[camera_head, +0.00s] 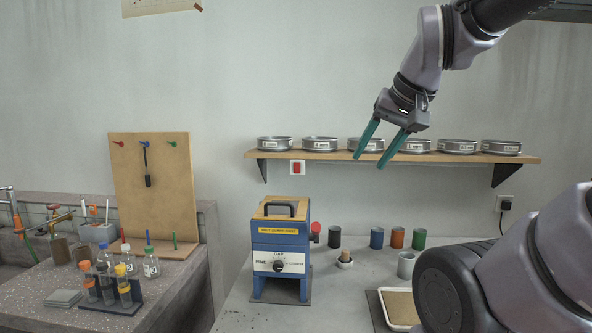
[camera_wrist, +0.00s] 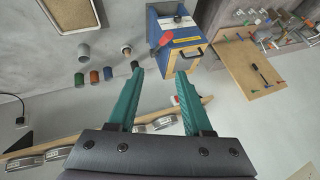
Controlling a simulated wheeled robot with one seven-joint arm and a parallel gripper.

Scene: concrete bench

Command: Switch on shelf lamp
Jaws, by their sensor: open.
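A small white switch plate with a red rocker (camera_head: 297,168) is on the wall just under the left part of the wooden shelf (camera_head: 470,158). A bit of red and white near the right finger in the wrist view (camera_wrist: 174,100) looks like the same switch, partly hidden. No lamp body can be made out, and I cannot tell whether a light is on. My gripper (camera_head: 369,162) is open and empty, with teal fingers pointing down and left in front of the shelf, right of the switch. In the wrist view, its fingers (camera_wrist: 158,71) are spread apart.
Several round metal tins (camera_head: 319,144) stand along the shelf. Below are a blue boxed machine (camera_head: 281,240) with a red knob, coloured cups (camera_head: 397,238) and a white tray (camera_head: 401,308). A pegboard (camera_head: 150,190) and bottles are at left.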

